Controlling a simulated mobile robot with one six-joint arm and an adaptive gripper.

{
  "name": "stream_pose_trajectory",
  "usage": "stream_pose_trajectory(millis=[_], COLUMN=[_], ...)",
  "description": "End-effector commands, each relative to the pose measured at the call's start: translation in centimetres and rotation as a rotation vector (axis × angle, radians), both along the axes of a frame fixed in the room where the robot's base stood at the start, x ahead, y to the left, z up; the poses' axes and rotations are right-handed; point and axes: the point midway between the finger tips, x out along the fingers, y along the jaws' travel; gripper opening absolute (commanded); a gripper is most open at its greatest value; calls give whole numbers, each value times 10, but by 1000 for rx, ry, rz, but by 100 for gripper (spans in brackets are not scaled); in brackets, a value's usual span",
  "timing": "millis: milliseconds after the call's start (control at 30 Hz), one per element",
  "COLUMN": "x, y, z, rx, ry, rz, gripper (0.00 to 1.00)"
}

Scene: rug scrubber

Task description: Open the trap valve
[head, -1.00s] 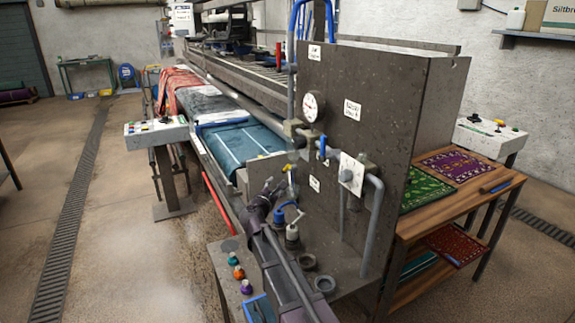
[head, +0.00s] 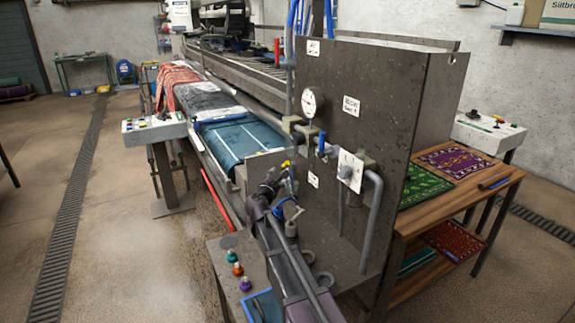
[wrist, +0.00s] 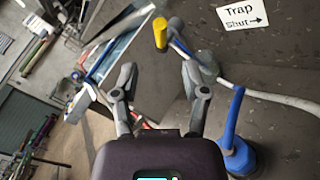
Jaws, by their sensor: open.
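The trap valve's yellow-tipped lever (wrist: 160,33) shows at the top of the wrist view, beside a label reading "Trap shut" (wrist: 243,14) with an arrow pointing right. In the head view the yellow tip (head: 286,163) is small, low on the left side of the dark machine panel. My gripper (wrist: 160,72) is open and empty. Its two fingers point toward the lever, and the yellow tip lies just beyond the fingertips, between them in the picture. Whether they touch it I cannot tell. In the head view my gripper (head: 270,180) is close to the lever and partly hidden.
A blue handled part (wrist: 233,118) stands close at the right of my gripper. A blue-handled valve (head: 321,144) and grey pipes (head: 372,215) run across the panel (head: 375,90). Coloured knobs (head: 237,269) are on the bench below. Floor at the left is clear.

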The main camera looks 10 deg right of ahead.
Motion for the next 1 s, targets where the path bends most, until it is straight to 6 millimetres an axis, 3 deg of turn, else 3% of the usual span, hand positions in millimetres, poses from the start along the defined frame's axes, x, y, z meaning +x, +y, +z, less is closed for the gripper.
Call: stream_pose_trajectory(millis=[500,700,1000], x=[71,84,88], y=[-36,-45,-47], z=[0,0,0], rx=[0,0,0], ry=[0,0,0], rz=[-1,-2,-1], gripper=[58,58,58])
